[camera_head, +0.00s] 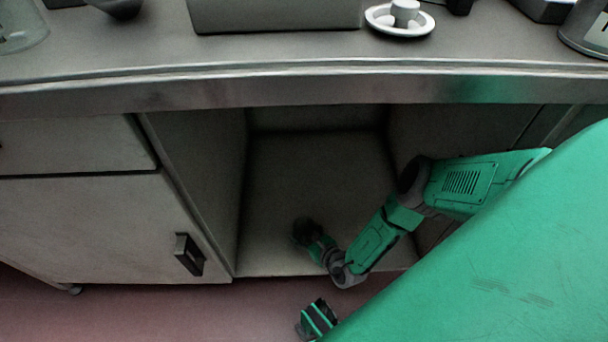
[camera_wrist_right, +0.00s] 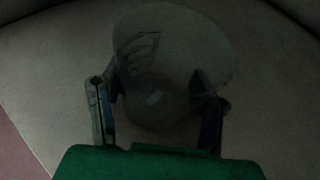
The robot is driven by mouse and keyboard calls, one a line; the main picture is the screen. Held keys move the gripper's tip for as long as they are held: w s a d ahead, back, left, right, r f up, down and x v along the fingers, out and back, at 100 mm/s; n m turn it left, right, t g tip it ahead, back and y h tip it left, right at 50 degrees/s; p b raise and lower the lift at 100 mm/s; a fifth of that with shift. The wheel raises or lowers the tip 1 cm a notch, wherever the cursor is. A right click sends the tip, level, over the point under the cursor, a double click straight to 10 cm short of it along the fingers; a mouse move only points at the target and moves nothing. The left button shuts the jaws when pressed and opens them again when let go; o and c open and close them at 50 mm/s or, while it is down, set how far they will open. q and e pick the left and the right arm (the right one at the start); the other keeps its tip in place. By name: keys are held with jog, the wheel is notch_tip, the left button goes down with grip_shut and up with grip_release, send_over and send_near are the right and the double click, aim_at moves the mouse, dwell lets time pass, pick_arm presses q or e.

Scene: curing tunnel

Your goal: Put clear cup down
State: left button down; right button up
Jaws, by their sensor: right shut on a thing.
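The clear cup (camera_wrist_right: 172,52) is see-through and stands out faintly in the right wrist view, between the two fingers of my right gripper (camera_wrist_right: 157,100). The gripper is shut on it. In the head view my right gripper (camera_head: 305,232) is low inside the open cabinet compartment (camera_head: 300,180), over its pale floor. The cup is too dark and small to make out there. I cannot tell whether its base touches the floor.
The counter (camera_head: 300,62) overhangs the compartment. A white cup on a saucer (camera_head: 400,18), a grey box (camera_head: 275,15) and a clear vessel (camera_head: 20,28) stand on it. Compartment walls stand at both sides. A closed cabinet door (camera_head: 100,225) is to the left.

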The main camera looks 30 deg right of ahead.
jog(key=shift+s+a+r, duration=0.1)
jog(key=shift+a+r, duration=0.05)
jog(key=shift+a, duration=0.1)
jog(key=o, duration=1.2)
jog(key=shift+o, duration=0.2)
jog(key=shift+d+f, duration=0.15)
jog(key=shift+f, duration=0.05)
jog(key=shift+d, duration=0.1)
jog(key=shift+s+r, duration=0.25)
jog(key=shift+r, duration=0.05)
jog(key=p+v, duration=0.6)
jog(key=v, duration=0.4)
jog(key=shift+s+r, duration=0.15)
jog(key=shift+s, duration=0.1)
pick_arm(q)
notch_tip(320, 180, up, 6)
jog(key=shift+a, duration=0.2)
pick_arm(e)
jog(key=shift+s+r, duration=0.1)
jog(key=shift+s, duration=0.3)
